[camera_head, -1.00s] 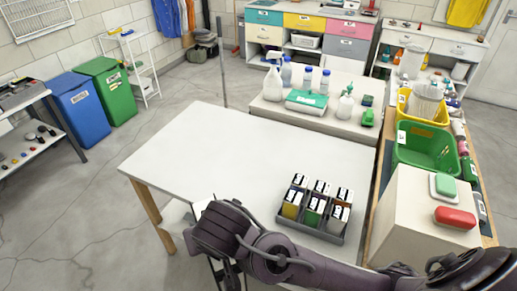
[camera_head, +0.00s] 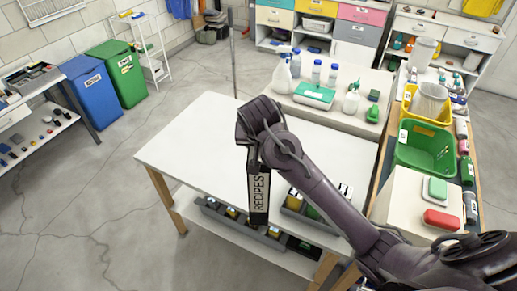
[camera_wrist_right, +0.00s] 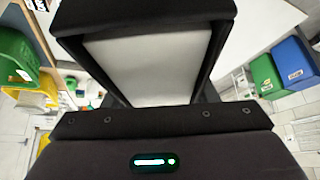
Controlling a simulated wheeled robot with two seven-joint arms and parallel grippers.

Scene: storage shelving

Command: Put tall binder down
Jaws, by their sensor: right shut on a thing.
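The tall binder (camera_head: 259,195), dark with a pale spine label reading RECIPES, hangs upright below my right gripper (camera_head: 254,138) in the head view. The gripper is shut on its upper part. The binder is in front of the white table (camera_head: 195,130), overlapping its front edge in the picture; I cannot tell whether it touches the table. In the right wrist view, a black-edged pale shape (camera_wrist_right: 145,70), seemingly the binder, fills the middle. My left gripper is not in view.
A tray of small boxes (camera_head: 293,203) sits on the table, partly hidden by my arm. Grey bins (camera_head: 222,216) stand on the shelf below. Bottles (camera_head: 282,75) and a green-lidded box (camera_head: 314,95) stand behind. The table's left part is clear.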

